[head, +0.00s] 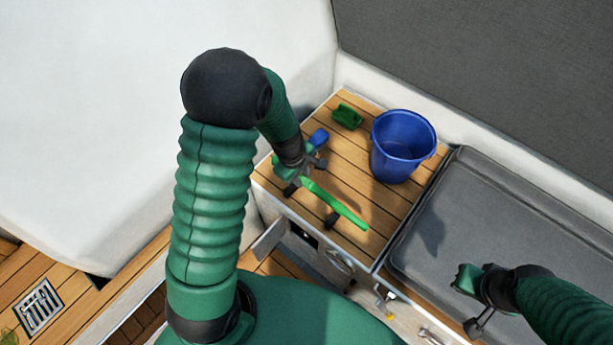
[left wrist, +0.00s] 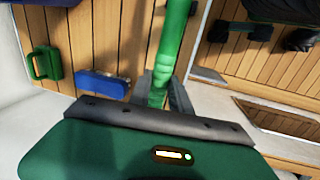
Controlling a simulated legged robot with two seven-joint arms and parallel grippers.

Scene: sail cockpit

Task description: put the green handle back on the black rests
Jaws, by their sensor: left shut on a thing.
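The green handle (head: 340,206) is a long, thin bar over the teak-slatted top. My left gripper (head: 303,170) is shut on its far-left end, and the free end slants down to the right. In the left wrist view the handle (left wrist: 172,45) runs upward from between my jaws (left wrist: 165,95). One black rest (head: 333,220) shows just below the handle's middle in the head view; another dark rest (head: 291,188) is near my gripper.
A blue bucket (head: 403,145) stands right of the handle on the teak top (head: 375,205). A green scoop-like item (head: 347,117) and a blue block-like item (head: 319,138) lie behind my left gripper. A grey cushion (head: 510,235) is to the right.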

